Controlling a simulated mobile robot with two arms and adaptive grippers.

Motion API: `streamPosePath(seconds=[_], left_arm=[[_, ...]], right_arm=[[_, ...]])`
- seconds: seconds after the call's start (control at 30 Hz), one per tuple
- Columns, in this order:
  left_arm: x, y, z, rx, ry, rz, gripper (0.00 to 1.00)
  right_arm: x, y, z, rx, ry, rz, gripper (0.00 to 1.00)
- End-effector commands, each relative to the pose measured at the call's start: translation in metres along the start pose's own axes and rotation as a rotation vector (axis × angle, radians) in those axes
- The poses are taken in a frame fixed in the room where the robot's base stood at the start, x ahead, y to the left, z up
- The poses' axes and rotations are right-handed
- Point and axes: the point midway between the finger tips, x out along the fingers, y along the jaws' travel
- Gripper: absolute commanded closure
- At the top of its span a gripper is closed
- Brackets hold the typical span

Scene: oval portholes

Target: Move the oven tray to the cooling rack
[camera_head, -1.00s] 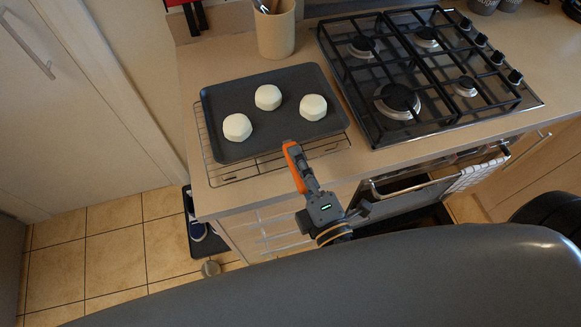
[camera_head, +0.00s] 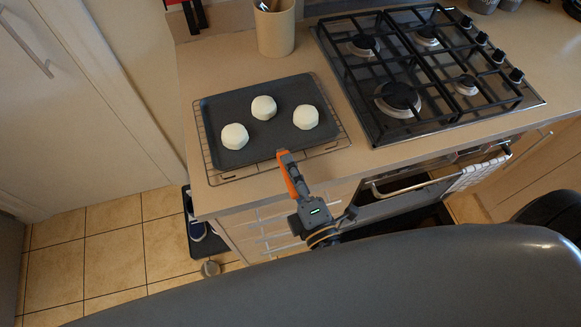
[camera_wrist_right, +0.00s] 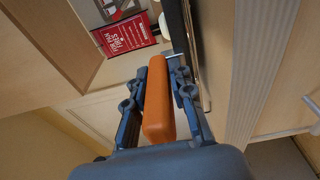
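The dark oven tray (camera_head: 272,142) carries three pale round buns, one at its right (camera_head: 305,117). It lies flat over the wire cooling rack (camera_head: 205,160) on the counter and appears to rest on it; the contact is hidden. Rack wires show along its left, front and right sides. My right gripper (camera_head: 293,180) is at the tray's front edge. Its fingers are shut on an orange grip (camera_wrist_right: 157,100) that reaches to that edge; how it joins the tray is not clear. The tray's dark side (camera_wrist_right: 178,25) shows edge-on in the right wrist view. My left gripper is not in view.
A gas hob (camera_head: 425,75) stands right of the rack, and a beige utensil pot (camera_head: 275,30) behind it. Below the counter is the oven, its door open, with a handle bar (camera_head: 400,188) and a checked towel (camera_head: 478,174). A red packet (camera_wrist_right: 125,35) shows in the right wrist view.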

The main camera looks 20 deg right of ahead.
Motion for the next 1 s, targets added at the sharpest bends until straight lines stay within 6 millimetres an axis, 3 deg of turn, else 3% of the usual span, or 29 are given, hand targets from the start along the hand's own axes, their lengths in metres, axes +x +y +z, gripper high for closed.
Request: streamPosePath(seconds=[0.03,0.07,0.47,0.73,1.0], left_arm=[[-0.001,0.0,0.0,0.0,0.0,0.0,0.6],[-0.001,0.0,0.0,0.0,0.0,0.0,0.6],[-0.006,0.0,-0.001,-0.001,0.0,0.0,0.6],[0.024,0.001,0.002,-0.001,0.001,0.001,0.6],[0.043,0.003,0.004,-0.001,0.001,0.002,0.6]], right_arm=[[0.0,0.001,0.0,0.0,0.0,0.0,0.64],[0.0,0.001,0.0,0.0,0.0,0.0,0.57],[0.0,0.006,0.0,0.0,-0.001,0.0,0.57],[-0.053,-0.004,-0.001,-0.001,0.005,-0.005,0.57],[-0.103,-0.001,-0.001,-0.001,0.003,-0.004,0.57]])
